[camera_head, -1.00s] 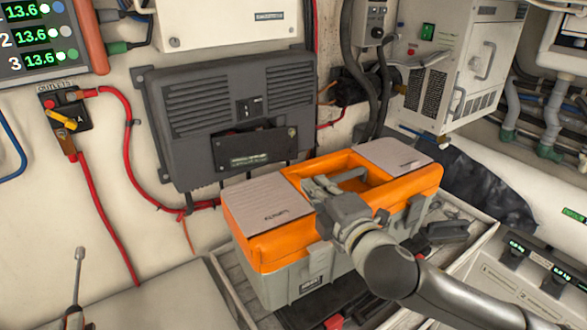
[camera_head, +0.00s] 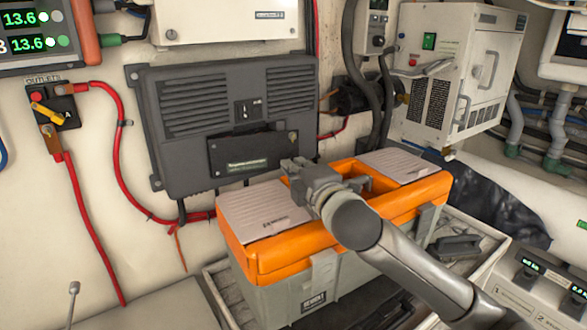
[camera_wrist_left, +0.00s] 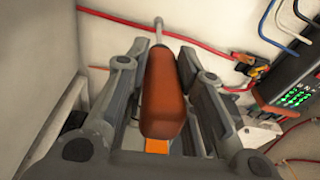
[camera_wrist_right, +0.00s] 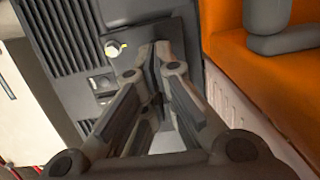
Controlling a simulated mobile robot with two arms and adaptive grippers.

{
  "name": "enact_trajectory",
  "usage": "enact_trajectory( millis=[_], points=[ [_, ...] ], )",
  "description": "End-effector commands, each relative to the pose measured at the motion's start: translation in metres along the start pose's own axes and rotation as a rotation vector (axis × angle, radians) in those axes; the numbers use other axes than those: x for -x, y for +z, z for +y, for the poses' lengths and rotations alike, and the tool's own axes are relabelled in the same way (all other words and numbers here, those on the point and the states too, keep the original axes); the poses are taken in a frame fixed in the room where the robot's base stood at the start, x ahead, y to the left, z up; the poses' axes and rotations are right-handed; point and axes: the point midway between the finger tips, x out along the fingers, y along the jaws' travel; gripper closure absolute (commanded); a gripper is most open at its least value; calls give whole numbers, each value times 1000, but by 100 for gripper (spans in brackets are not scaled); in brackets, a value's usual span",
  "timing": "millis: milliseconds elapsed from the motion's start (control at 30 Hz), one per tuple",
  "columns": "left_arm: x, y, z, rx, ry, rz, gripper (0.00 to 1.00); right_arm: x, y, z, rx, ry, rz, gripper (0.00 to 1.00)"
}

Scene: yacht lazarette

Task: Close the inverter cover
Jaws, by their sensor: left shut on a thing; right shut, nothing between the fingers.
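The inverter (camera_head: 222,110) is a dark grey finned box on the wall. Its black cover (camera_head: 235,160) is a small panel at the lower middle, below a switch, with a pale round fastener at its upper right. I cannot tell how far it stands open. My right gripper (camera_head: 290,167) is shut and empty at the cover's lower right corner. In the right wrist view its fingertips (camera_wrist_right: 162,52) overlap the cover (camera_wrist_right: 140,36); contact is unclear. My left gripper (camera_wrist_left: 158,72) is shut on a screwdriver (camera_wrist_left: 163,100) with an orange-red handle. The screwdriver's shaft (camera_head: 73,297) shows at the head view's lower left.
An orange and grey toolbox (camera_head: 275,258) stands in a tray right below the inverter, under my right arm. Red cables (camera_head: 115,140) run along the wall at left. A white unit (camera_head: 455,75) with handles is at the right.

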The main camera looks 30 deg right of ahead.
Motion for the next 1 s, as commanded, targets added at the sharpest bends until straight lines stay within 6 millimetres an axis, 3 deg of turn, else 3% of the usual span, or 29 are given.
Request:
enact_trajectory(
  millis=[200, 567, 1000],
  points=[
    [0, 0, 2, 0, -2, 1, 100, -13, -1, -1, 0, -1, 1, 100],
    [0, 0, 0, 0, -2, 1, 100, -15, 0, 0, 0, -1, 0, 100],
    [-1, -3, -28, 0, -2, 1, 100, -64, 12, 4, -1, 0, 0, 100]
  ],
)
